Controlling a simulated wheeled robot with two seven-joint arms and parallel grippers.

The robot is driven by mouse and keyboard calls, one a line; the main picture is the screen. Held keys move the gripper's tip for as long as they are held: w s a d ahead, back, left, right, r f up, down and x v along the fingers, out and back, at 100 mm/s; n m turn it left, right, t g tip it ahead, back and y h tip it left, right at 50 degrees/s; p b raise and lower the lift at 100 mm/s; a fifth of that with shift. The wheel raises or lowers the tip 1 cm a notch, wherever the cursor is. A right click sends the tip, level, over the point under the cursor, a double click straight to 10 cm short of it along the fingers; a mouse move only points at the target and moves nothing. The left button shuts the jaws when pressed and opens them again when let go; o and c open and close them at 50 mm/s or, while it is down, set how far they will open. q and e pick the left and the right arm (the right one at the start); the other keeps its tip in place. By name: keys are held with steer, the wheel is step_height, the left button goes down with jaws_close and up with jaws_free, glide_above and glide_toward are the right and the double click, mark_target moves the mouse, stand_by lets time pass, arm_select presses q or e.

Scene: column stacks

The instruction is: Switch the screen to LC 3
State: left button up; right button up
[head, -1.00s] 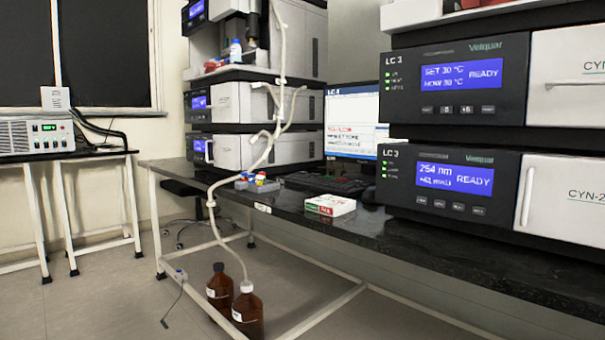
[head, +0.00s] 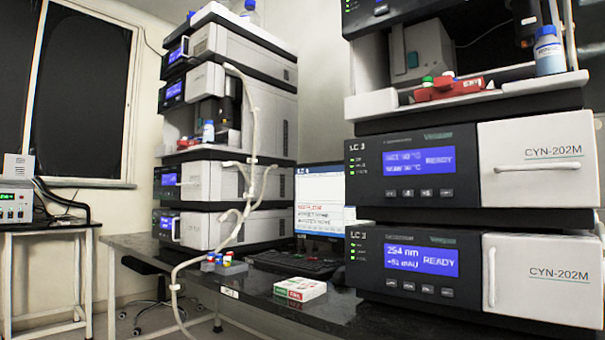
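The computer screen (head: 322,214) stands on the dark bench between two instrument stacks. It is lit, with a blue header that appears to read LC 4 and lines of red and dark text too small to read. A dark keyboard (head: 296,263) lies in front of it. The right stack, labelled LC 3, has an upper module (head: 415,190) showing READY and a lower module (head: 402,287) showing 254 nm and READY. Neither of my grippers is in view.
A left instrument stack (head: 273,118) has a pale tube (head: 251,135) hanging before it. A small white, red and green box (head: 300,289) and a rack of coloured-cap vials (head: 224,264) sit on the bench (head: 340,314). A stool (head: 150,290) stands under it.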

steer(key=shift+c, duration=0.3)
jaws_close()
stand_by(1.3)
